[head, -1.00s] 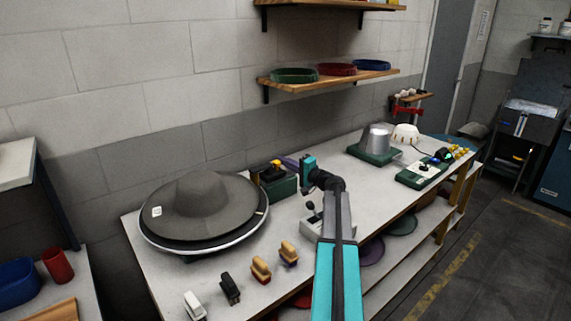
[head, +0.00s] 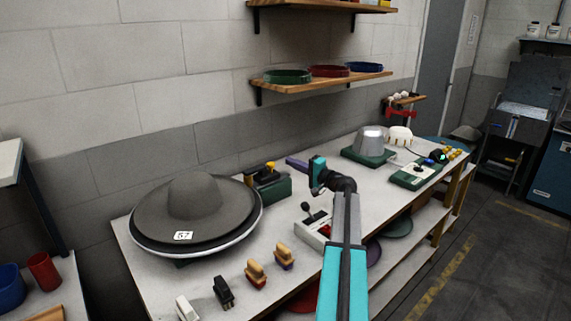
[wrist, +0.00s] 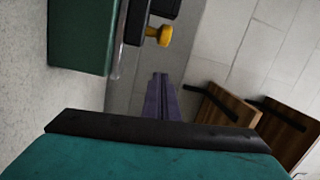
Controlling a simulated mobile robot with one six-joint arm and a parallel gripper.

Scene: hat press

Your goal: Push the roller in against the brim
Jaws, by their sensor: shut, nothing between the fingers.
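The grey hat (head: 196,197) lies with its wide brim (head: 150,226) on a round turntable (head: 220,244); a white numbered tag (head: 183,236) sits on the brim's front. Right behind the brim stands a green block (head: 272,188) carrying a black part with a yellow knob (head: 266,168), which looks like the roller unit. Whether a roller touches the brim cannot be made out. The block (wrist: 85,35) and yellow knob (wrist: 160,36) also show in the wrist view. My gripper (head: 291,161) is shut and empty, its purple fingers (wrist: 160,100) just right of the block, apparently clear of the knob.
A control box with a black lever (head: 314,222) stands in front of my gripper. Several brushes (head: 256,273) line the bench's front edge. A metal block on a green base (head: 368,145) stands farther right. A shelf with coloured rings (head: 330,77) hangs above.

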